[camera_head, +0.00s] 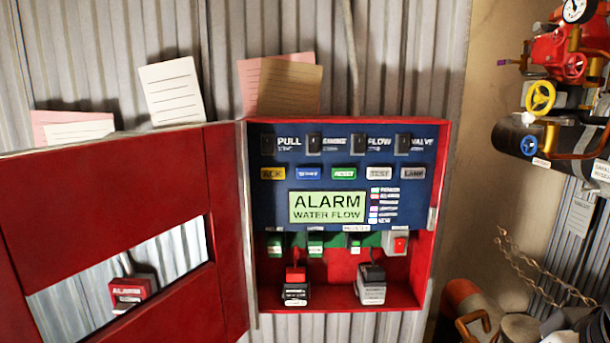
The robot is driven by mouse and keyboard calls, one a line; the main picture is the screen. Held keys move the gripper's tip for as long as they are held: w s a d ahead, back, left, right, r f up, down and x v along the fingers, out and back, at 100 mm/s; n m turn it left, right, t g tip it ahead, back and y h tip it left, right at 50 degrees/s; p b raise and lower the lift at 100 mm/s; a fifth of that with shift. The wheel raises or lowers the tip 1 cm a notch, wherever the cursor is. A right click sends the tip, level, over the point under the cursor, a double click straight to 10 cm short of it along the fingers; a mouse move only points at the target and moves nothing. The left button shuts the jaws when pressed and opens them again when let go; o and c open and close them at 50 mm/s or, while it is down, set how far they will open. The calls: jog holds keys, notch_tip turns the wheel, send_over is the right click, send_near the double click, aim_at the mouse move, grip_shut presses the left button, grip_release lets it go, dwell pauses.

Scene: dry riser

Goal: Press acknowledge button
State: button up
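The alarm panel (262,215) is dark blue and sits inside a red wall cabinet (439,150). The acknowledge button, a yellow key marked ACK (272,173), is at the left end of a row of buttons. To its right are a blue button (308,173), a green RESET button (344,173), a pale TEST button (379,173) and a LAMP button (413,173). The green display (328,207) below reads ALARM WATER FLOW. My gripper is not in view.
The red cabinet door (100,190) stands open to the left, with a window (180,255) in it. Two small batteries or blocks (295,294) (371,291) stand on the cabinet floor. Pipes and valves with a yellow handwheel (540,97) are at right. A chain (525,265) hangs below them.

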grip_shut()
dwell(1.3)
